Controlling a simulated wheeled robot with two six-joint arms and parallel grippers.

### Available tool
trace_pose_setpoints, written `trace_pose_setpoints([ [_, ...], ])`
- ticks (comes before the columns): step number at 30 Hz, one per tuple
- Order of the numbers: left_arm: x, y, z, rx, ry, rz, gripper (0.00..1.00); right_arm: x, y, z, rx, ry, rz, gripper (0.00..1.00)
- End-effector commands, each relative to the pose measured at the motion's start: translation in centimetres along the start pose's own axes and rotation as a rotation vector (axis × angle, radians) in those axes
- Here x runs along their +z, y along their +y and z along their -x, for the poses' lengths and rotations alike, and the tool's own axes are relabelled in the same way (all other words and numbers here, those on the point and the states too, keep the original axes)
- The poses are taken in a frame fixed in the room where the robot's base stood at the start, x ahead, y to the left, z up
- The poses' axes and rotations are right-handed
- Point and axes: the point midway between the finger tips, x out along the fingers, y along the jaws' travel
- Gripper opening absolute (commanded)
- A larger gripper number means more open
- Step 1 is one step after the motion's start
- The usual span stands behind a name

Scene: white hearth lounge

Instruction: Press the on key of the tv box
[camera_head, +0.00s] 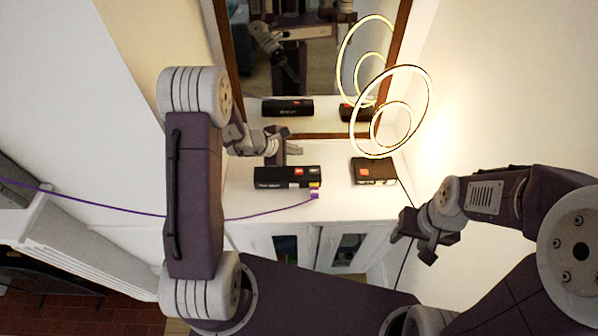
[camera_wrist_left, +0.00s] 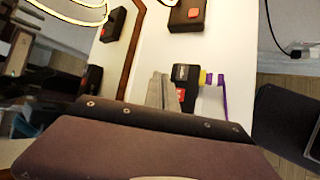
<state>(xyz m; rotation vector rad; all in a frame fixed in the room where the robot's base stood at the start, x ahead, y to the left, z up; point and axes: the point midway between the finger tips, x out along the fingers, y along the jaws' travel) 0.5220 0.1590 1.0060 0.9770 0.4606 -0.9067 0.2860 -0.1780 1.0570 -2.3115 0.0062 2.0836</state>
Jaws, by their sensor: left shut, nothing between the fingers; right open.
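Two black boxes stand on the white cabinet top. The left box (camera_head: 270,177) has a red key on its upper face and a yellow and purple plug at its right end; it also shows in the left wrist view (camera_wrist_left: 183,74). The right box (camera_head: 374,174) has a red patch and shows at the top of the wrist view (camera_wrist_left: 187,20). The lettering is too small to tell which is the tv box. My left gripper (camera_head: 292,150) is shut and empty, just behind the left box; its fingers (camera_wrist_left: 160,82) partly hide that box. My right gripper (camera_head: 425,246) is open and empty, in front of the cabinet.
A brown-framed mirror (camera_head: 318,80) stands behind the boxes and reflects them. A lit ring lamp (camera_head: 429,98) stands at the right back. A purple cable (camera_head: 265,213) runs left from the plug. Bare cabinet top lies between the boxes.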

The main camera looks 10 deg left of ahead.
Motion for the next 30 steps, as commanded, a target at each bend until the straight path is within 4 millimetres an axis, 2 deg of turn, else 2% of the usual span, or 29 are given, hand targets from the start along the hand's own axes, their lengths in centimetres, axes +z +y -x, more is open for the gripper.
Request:
trace_pose_setpoints([
  [10, -2.7, -2.8, -3.7, -0.001, 0.000, 0.002, 0.00, 0.3, 0.1, -3.0, 0.000, 0.000, 0.000, 0.50],
  [12, -3.3, -3.3, -4.6, 0.001, 0.000, 0.000, 0.00, 0.5, 0.1, -4.5, 0.000, 0.000, 0.000, 0.50],
  [15, -3.8, -3.8, -5.2, 0.001, 0.000, 0.000, 0.00, 0.6, 0.1, -5.6, 0.000, 0.000, 0.000, 0.50],
  [30, -3.8, -3.8, -5.2, 0.000, 0.000, 0.001, 0.00, 0.6, 0.1, -5.8, 0.000, 0.000, 0.000, 0.50],
])
